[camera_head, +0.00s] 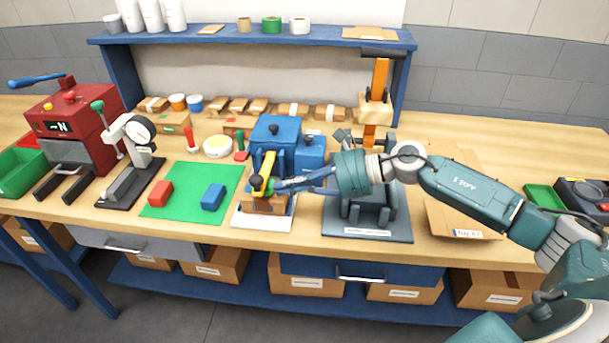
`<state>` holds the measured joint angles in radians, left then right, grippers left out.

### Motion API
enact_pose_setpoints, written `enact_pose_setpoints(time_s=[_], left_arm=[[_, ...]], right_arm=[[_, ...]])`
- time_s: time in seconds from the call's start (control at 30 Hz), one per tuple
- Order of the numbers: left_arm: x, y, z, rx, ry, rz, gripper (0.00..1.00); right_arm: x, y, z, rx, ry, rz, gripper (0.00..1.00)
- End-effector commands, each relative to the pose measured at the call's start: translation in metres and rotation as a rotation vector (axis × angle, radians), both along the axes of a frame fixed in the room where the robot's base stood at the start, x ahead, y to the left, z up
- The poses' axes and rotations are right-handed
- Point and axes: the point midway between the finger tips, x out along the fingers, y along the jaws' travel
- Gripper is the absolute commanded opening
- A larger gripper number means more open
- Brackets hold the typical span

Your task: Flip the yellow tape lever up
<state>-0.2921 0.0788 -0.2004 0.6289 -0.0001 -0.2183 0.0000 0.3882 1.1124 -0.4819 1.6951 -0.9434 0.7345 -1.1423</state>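The yellow tape lever (266,164) stands at a steep tilt on a small fixture with a white base (262,221) and a brown block. Dark parts lie along the lever's lower end. My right gripper (277,184) reaches in from the right with its fingertips at the right side of the lever. I cannot tell whether they touch it, or how far apart the fingers are. The fingers cover part of the fixture. My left gripper is out of view.
A blue machine (277,132) stands just behind the lever. A green mat (180,208) with a red block (160,193) and a blue block (213,197) lies to the left. A dark grey press (367,222) with an orange column stands under my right wrist.

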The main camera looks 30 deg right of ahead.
Motion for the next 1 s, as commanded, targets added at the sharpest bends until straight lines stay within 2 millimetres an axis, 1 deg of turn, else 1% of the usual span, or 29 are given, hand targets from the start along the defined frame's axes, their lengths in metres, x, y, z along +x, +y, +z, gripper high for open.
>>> enact_pose_setpoints(time_s=[0.03, 0.1, 0.3, 0.67, 1.0], left_arm=[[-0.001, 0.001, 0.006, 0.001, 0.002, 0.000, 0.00], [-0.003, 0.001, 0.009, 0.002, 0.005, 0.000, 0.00], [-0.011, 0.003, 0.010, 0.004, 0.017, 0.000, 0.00], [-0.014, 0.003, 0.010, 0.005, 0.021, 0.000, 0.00], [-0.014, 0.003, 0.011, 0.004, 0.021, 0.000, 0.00]], right_arm=[[0.004, 0.007, 0.002, 0.003, -0.001, 0.002, 0.00], [0.009, 0.013, -0.002, 0.003, -0.001, -0.001, 0.00], [0.014, 0.022, -0.008, 0.000, 0.000, -0.001, 0.00], [0.015, 0.022, -0.009, 0.001, 0.002, -0.001, 0.00], [0.016, 0.021, -0.001, 0.034, 0.048, -0.001, 0.00]])
